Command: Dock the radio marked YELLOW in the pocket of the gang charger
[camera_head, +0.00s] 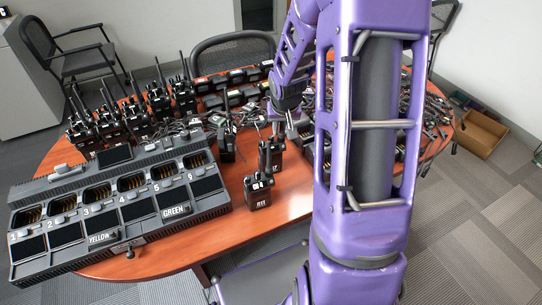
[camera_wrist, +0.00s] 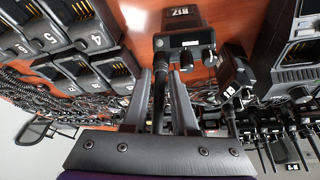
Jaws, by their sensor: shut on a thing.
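The gang charger (camera_head: 150,247) stands at the left of the table, with a row of numbered pockets. Tags YELLOW (camera_head: 103,238) and GREEN (camera_head: 176,210) are on its front; no radio in view reads YELLOW. The pockets show gold contacts and look empty. In the head view, a radio (camera_head: 270,155) shows below my wrist; my fingers are hard to make out there. Radio B11 (camera_head: 258,194) stands nearer the front.
Several radios (camera_head: 135,118) stand behind the charger at the left. Rows of other chargers (camera_head: 225,85) and small dark items (camera_head: 430,105) fill the back and right. Bare tabletop (camera_head: 222,222) lies right of the gang charger. A chair (camera_head: 235,50) stands behind the table.

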